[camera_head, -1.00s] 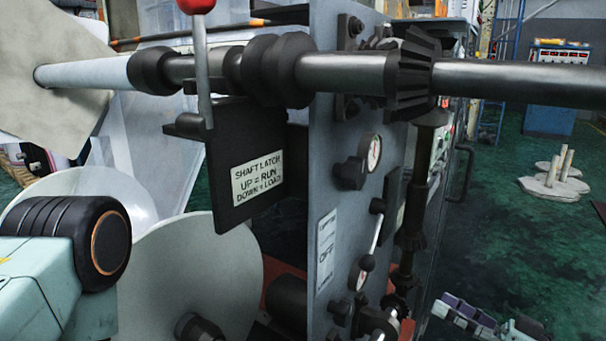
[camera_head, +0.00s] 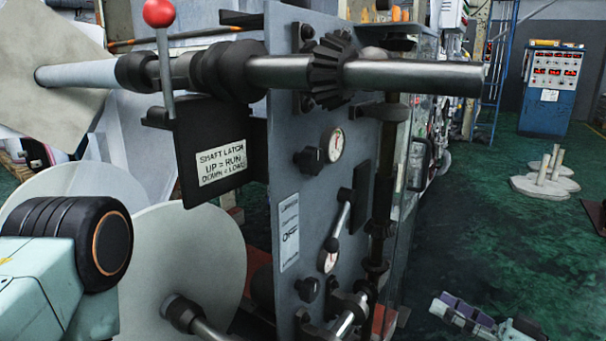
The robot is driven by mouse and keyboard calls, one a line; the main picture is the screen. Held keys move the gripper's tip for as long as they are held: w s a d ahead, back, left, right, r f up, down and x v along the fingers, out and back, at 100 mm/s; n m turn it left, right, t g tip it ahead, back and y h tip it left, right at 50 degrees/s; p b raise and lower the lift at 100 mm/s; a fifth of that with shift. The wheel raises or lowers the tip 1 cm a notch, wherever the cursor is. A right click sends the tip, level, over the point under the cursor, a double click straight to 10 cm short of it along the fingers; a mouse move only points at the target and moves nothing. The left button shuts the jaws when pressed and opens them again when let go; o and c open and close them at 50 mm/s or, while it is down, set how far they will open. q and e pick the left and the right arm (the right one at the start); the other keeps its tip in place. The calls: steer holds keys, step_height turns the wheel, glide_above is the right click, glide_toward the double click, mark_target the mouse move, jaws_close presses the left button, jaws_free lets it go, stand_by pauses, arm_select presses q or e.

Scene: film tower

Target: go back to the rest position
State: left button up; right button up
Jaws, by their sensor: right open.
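My right gripper (camera_head: 464,314) shows small at the lower right edge, above the green floor. It is open, with nothing seen in it, and stands apart from the machine. My left arm (camera_head: 60,270) comes in at the lower left, with a teal link and a black round joint. My left gripper is out of the picture.
A grey machine panel (camera_head: 305,200) carries a long shaft (camera_head: 420,76) jutting right. A red-knobbed latch lever (camera_head: 166,60) stands upright over a black latch plate (camera_head: 212,150). A blue control cabinet (camera_head: 548,105) and round bases with posts (camera_head: 545,180) stand behind.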

step_height(320, 180, down, 5)
steer(key=w+d+m+h, duration=0.2)
steer(key=m+h, duration=0.1)
steer(key=h, duration=0.2)
steer(key=s+a+f+m+g+h+p, duration=0.2)
steer(key=s+a+f+g+h+p, duration=0.15)
steer(key=s+f, duration=0.45)
steer(key=s+f+g+h+p, duration=0.3)
steer(key=s+g, duration=0.7)
steer(key=s, duration=1.5)
steer(key=a+h+p, duration=0.1)
steer(key=h+p, duration=0.1)
steer(key=p, duration=0.1)
steer(key=shift+s, duration=0.25)
